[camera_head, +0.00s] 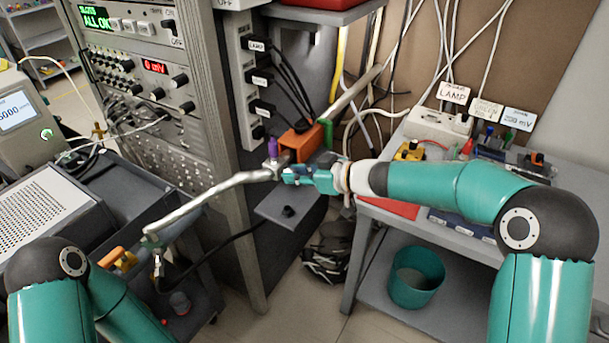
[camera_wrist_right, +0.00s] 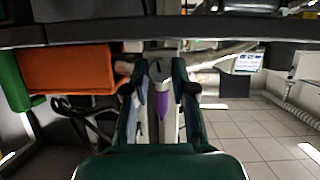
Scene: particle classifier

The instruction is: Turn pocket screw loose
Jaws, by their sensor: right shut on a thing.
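My right gripper (camera_head: 287,174) reaches in from the right, its fingers at the orange block on the metal tube (camera_head: 215,190). In the right wrist view the fingers (camera_wrist_right: 160,88) close on a small silver piece (camera_wrist_right: 160,70), which I take to be the pocket screw. A purple part (camera_wrist_right: 161,104) shows between the fingers; a purple piece also stands beside the orange block in the head view (camera_head: 272,147). The orange block (camera_head: 301,142) also shows in the right wrist view (camera_wrist_right: 70,69). The screw's thread is hidden.
An instrument rack (camera_head: 215,90) stands behind the tube. A grey plate (camera_head: 285,212) lies below the gripper. At right is a bench (camera_head: 470,233) with labelled boxes; a teal bin (camera_head: 416,276) stands under it. Cables hang behind the block.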

